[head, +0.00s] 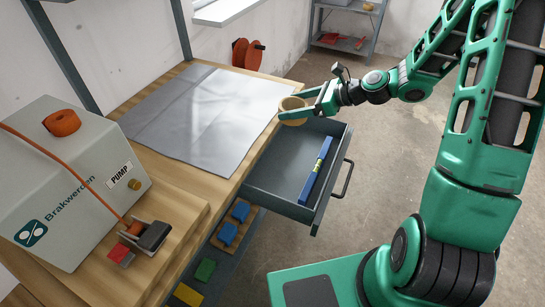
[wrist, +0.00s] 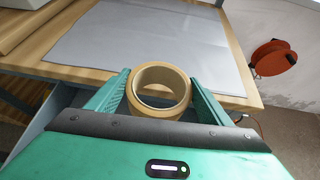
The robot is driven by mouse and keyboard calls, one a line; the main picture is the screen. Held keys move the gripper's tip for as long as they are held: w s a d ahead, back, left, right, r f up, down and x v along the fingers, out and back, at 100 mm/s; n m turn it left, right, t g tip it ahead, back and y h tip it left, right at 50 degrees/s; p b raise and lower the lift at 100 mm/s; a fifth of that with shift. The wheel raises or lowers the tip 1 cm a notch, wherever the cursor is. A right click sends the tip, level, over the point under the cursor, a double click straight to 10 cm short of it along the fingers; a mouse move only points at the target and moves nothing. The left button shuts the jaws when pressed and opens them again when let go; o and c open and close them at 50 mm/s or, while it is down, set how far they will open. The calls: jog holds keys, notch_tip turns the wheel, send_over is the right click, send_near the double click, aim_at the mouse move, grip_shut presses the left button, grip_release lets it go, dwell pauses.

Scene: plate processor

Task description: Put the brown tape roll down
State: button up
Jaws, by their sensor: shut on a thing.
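The brown tape roll (head: 293,109) is held between the fingers of my gripper (head: 305,102), by the bench's right edge and above the back of the open drawer (head: 312,226). In the wrist view my gripper (wrist: 158,92) has one finger on each side of the tape roll (wrist: 160,109), with its open ring facing up toward the camera. The tape roll appears clear of the bench top, though its underside is hidden.
A grey sheet (head: 195,115) covers much of the wooden bench. A blue level (head: 317,170) lies in the open drawer. The pump box (head: 75,185) stands at left. An orange cable reel (head: 248,54) hangs on the wall. Free floor lies right of the drawer.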

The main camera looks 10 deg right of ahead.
notch_tip(320, 180, down, 3)
jog(key=d, duration=0.2)
send_over(296, 151)
jog(key=shift+m+t, duration=0.3)
notch_tip(296, 151, down, 12)
jog(key=shift+r, duration=0.1)
jog(key=w, duration=0.3)
jog(key=shift+w+a, duration=0.2)
jog(key=shift+w, duration=0.2)
jog(key=shift+w+f, duration=0.1)
jog(key=shift+f, duration=0.55)
jog(key=o, duration=1.1)
jog(key=shift+f, duration=0.1)
jog(key=shift+o, duration=0.2)
